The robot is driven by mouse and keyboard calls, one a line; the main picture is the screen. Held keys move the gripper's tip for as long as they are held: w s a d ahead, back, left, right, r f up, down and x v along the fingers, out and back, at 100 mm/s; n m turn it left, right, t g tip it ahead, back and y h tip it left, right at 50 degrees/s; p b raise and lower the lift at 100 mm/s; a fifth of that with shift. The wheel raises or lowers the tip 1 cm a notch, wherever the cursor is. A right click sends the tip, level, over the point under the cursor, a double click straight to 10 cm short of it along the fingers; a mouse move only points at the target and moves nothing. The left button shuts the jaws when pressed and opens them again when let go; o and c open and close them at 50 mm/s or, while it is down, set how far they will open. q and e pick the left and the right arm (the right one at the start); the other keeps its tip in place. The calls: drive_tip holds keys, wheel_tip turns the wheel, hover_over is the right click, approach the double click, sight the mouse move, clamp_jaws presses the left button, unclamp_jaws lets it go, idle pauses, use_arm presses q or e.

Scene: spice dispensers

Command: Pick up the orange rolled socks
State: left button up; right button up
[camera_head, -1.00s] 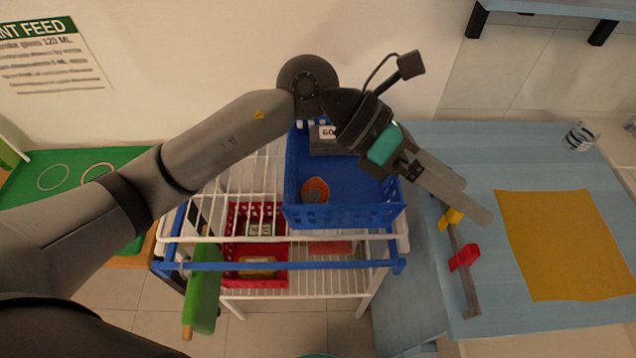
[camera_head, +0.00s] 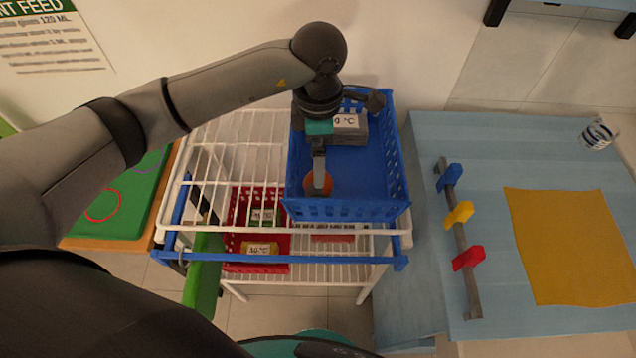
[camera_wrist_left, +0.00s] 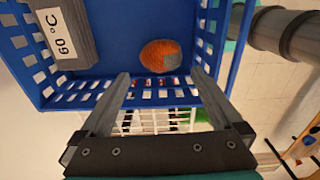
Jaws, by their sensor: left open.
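The orange rolled socks (camera_wrist_left: 160,56), with a grey patch, lie in the blue basket (camera_head: 375,208) near its wall. In the head view the socks (camera_head: 311,184) are partly hidden by my left gripper (camera_head: 319,188). My left gripper also shows in the left wrist view (camera_wrist_left: 160,90), with its two fingers spread wide and nothing between them. The socks are beyond the fingertips and apart from them, roughly centred between the fingers. My right gripper is not in view.
A grey block labelled 60 °C (camera_wrist_left: 68,35) stands in the same basket. The basket sits on a white wire cart (camera_head: 220,150) with a red basket (camera_head: 257,267) below. A blue table (camera_head: 480,150) with a hook rack (camera_head: 459,232) and yellow cloth (camera_head: 565,245) is at the right.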

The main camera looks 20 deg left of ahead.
use_arm(q)
wheel_tip(320, 180, down, 8)
drive_tip(key=shift+s+r, duration=0.1)
idle(0.4)
drive_tip(key=c, duration=1)
